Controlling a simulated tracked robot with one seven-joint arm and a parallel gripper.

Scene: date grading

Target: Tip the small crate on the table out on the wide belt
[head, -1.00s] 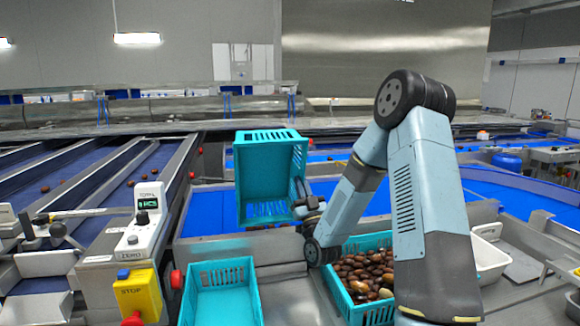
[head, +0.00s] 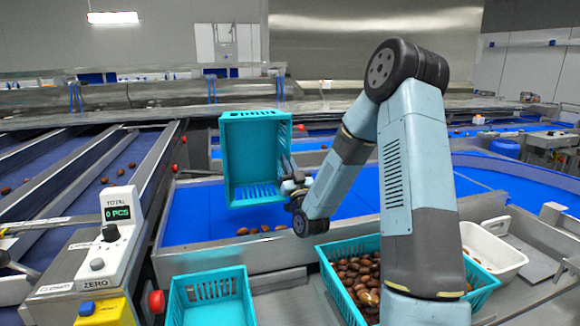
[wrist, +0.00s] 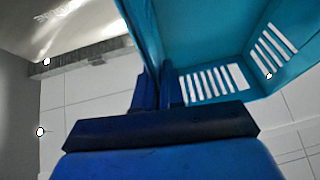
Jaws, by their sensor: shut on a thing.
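A small teal crate (head: 285,160) is held up over the wide blue belt (head: 340,200), tilted so its open side faces me; its inside looks empty. My gripper (head: 290,182) is shut on the crate's right wall. In the wrist view the gripper (wrist: 155,88) pinches the crate wall, and the crate's slotted side (wrist: 215,85) shows beside it. Several brown dates (head: 262,230) lie on the belt below the crate, near the front rim.
An empty teal crate (head: 210,290) stands at the front. Another teal crate (head: 480,290) full of dates stands right of it, partly behind my arm. A white tub (head: 495,250) is at right. A counter box (head: 118,235) and yellow switch box (head: 100,312) stand at left.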

